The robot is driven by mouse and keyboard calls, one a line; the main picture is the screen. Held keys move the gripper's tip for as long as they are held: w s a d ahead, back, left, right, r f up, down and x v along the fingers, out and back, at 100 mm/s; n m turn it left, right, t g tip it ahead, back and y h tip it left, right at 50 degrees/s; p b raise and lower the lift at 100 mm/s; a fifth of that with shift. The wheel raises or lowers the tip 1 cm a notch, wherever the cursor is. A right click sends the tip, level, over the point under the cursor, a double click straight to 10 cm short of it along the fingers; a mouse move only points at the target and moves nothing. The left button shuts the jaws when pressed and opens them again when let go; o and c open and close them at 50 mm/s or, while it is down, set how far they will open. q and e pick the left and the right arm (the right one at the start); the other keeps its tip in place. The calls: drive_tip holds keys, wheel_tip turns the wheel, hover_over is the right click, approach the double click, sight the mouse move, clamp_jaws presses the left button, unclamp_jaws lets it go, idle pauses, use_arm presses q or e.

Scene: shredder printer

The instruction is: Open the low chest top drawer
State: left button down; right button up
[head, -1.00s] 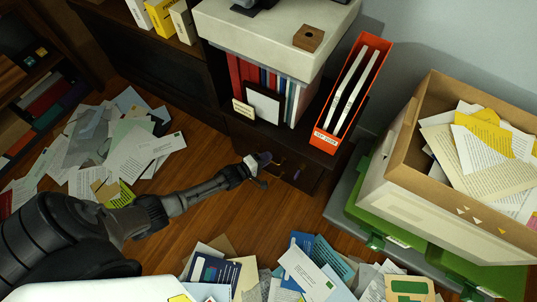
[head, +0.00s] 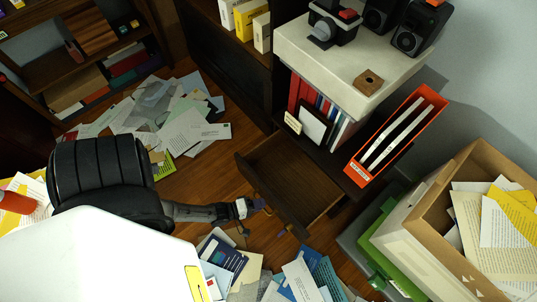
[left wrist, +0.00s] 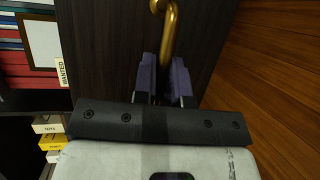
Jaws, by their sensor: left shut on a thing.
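The low chest (head: 338,168) is dark wood and stands under the shelf of books. Its top drawer (head: 298,172) is pulled out, and its empty wooden inside shows in the head view. My left gripper (head: 259,203) is at the drawer's front face. In the left wrist view, the purple fingers of my left gripper (left wrist: 165,70) are shut on the brass handle (left wrist: 171,25) of the drawer. The dark drawer front (left wrist: 105,50) fills the middle of that view. My right gripper is not in view.
An orange file holder (head: 397,140) stands on the chest's right end. Loose papers (head: 160,115) lie on the floor at left, and more papers (head: 300,278) lie in front.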

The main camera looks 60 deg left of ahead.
use_arm(q)
drive_tip(key=shift+s+d, duration=0.2)
drive_tip(key=shift+s, duration=0.4)
drive_tip(key=c, duration=1.2)
unclamp_jaws()
drive_tip(key=shift+s, duration=0.15)
drive_tip(key=p+v, duration=0.3)
drive_tip(key=v, duration=1)
drive_tip(key=shift+s, duration=0.3)
drive_tip(key=shift+w+r, duration=0.1)
